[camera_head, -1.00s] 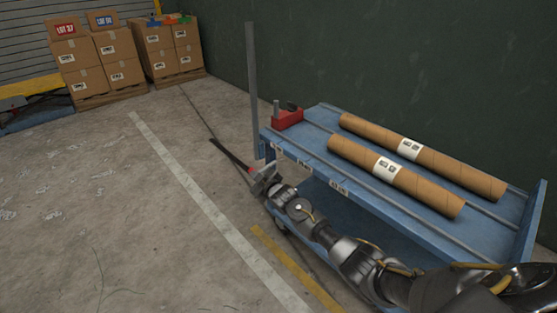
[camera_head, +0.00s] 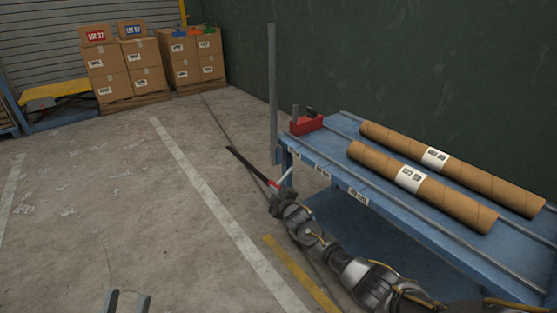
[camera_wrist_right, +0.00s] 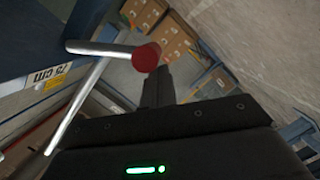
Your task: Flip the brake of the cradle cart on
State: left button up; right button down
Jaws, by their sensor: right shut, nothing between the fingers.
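The blue cradle cart (camera_head: 325,167) stands on the right and carries two cardboard tubes. Its brake lever, a silver bent bar with a red knob (camera_wrist_right: 146,57), crosses the left of the right wrist view. In the head view the lever (camera_head: 285,178) sticks out at the cart's near left corner. My left gripper (camera_head: 127,300) is open and empty at the bottom edge.
Stacked cartons (camera_head: 125,75) stand at the back. A dark green wall (camera_head: 400,60) runs behind the cart. The floor on the left is clear.

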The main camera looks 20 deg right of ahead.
pick_arm(q)
jog(key=shift+a, duration=0.1)
pick_arm(e)
jog(key=shift+f, duration=0.1)
dwell(0.3)
